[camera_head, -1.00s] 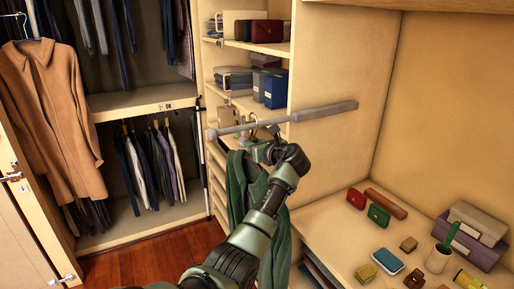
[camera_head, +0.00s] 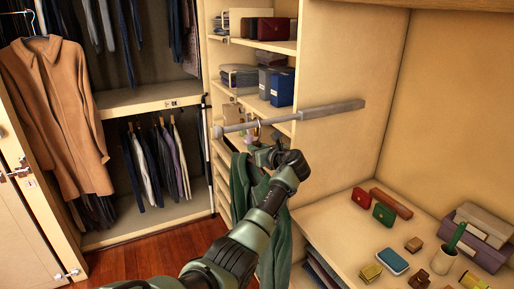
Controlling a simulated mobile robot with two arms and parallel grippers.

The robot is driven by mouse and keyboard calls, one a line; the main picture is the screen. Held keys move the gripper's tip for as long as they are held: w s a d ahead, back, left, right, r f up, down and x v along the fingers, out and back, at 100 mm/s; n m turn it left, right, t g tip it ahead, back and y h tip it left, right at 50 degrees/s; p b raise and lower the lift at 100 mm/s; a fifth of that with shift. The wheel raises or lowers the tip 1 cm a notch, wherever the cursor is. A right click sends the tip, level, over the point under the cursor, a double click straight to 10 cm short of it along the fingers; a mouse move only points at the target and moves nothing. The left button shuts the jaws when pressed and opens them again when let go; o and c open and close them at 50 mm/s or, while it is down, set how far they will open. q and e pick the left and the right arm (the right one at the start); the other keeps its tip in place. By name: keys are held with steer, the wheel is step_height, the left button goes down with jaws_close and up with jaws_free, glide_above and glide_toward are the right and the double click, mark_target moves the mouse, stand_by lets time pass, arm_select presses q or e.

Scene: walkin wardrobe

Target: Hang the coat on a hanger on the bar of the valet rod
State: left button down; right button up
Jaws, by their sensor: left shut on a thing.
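The valet rod (camera_head: 330,109) is a grey bar sticking out leftward from the side panel, with a knob at its free end. My left gripper (camera_head: 264,156) is just below the bar, shut on the hanger of the dark green coat (camera_head: 240,183). The coat hangs down below the gripper, partly hidden behind my arm. The hanger's hook (camera_head: 259,127) shows at the bar; I cannot tell whether it rests on it. My right gripper is not in view.
A tan coat (camera_head: 60,115) hangs at the far left by the open door. Shelves with boxes and bags (camera_head: 270,30) stand behind the rod. A counter (camera_head: 345,235) at the right holds small boxes, wallets and a cup with a plant. Wooden floor is clear at lower left.

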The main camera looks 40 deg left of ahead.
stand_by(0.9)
arm_select(q)
steer(key=c, duration=1.1)
jaws_free()
steer(key=shift+s+d+f, duration=0.1)
steer(key=shift+s+f, duration=0.05)
steer(key=shift+f, duration=0.25)
steer(key=shift+d+r, duration=0.1)
steer(key=shift+d, duration=0.2)
steer(key=b+v, duration=0.2)
steer(key=v, duration=0.4)
steer(key=shift+s+r+b, duration=0.1)
steer(key=shift+r+b, duration=0.1)
steer(key=shift+b, duration=0.1)
steer(key=shift+s+d+r, duration=0.2)
steer(key=shift+d, duration=0.3)
